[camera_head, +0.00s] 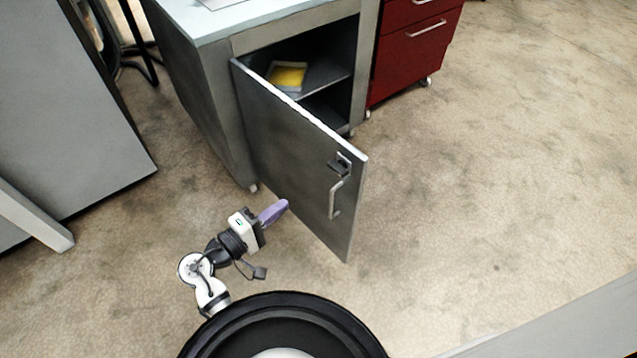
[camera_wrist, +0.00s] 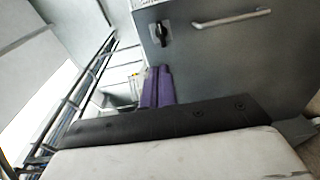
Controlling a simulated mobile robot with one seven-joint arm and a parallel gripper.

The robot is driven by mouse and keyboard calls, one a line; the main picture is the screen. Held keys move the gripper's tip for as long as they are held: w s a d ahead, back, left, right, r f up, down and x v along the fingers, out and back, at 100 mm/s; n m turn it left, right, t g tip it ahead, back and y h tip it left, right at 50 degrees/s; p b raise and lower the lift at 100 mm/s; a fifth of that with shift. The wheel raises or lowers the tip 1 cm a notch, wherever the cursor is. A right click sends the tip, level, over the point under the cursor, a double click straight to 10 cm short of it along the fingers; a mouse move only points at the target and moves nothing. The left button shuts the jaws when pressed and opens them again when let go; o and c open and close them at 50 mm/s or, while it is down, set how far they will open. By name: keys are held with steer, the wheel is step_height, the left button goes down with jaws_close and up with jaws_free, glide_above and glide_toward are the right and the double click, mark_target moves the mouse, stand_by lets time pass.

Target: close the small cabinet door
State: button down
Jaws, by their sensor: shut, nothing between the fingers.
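The small cabinet (camera_head: 195,80) is grey with a pale top. Its door (camera_head: 290,140) stands wide open, swung out toward me from a hinge on the left of the opening. The door's outer face carries a silver bar handle (camera_head: 334,198) and a dark latch (camera_head: 340,166) near the free edge. My gripper (camera_head: 282,204), with purple fingers, is shut and empty, in front of the door's outer face and left of the handle. In the wrist view the purple fingers (camera_wrist: 158,86) point toward the door (camera_wrist: 230,60), below the latch (camera_wrist: 162,33) and handle (camera_wrist: 231,18). Contact is not clear.
A yellow item (camera_head: 288,76) lies on the shelf inside the cabinet. A red drawer unit (camera_head: 415,45) on casters stands to the right. A large grey panel (camera_head: 60,110) stands at the left. The concrete floor (camera_head: 490,150) to the right is clear.

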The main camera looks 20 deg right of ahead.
mark_target(335, 170)
steer(key=p+x, duration=0.1)
steer(key=x, duration=0.3)
steer(key=p+x, duration=0.1)
steer(key=x, duration=0.4)
steer(key=p+x, duration=0.1)
steer(key=x, duration=0.4)
steer(key=shift+s+d+f, duration=0.1)
steer(key=shift+s+d, duration=0.15)
steer(key=shift+s, duration=0.1)
